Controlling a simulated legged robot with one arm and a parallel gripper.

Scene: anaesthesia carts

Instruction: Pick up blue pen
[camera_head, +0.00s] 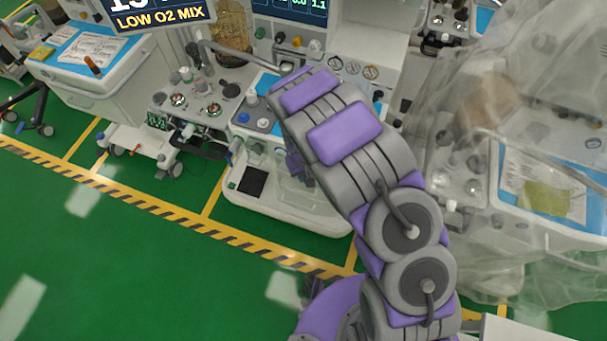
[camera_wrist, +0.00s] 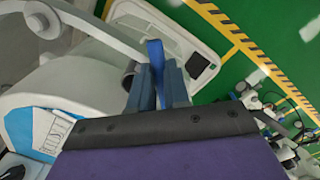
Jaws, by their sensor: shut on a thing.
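My gripper (camera_wrist: 157,88) shows in the wrist view with its two dark grey-blue fingers close together. A slim blue object, which looks like the blue pen (camera_wrist: 155,54), sits between the fingers, and its upper end sticks out past them. The rest of the pen is hidden by the fingers. The gripper and pen are over the pale cart base. In the head view my purple and grey arm reaches up over the middle cart and hides most of the gripper and the pen.
The middle anaesthesia cart (camera_head: 285,212) has a white base on the green floor (camera_head: 120,250). A cart with a blue top (camera_head: 75,50) stands at the left. A clear plastic sheet (camera_head: 450,110) drapes the right cart. Yellow striped tape (camera_head: 150,205) crosses the open floor.

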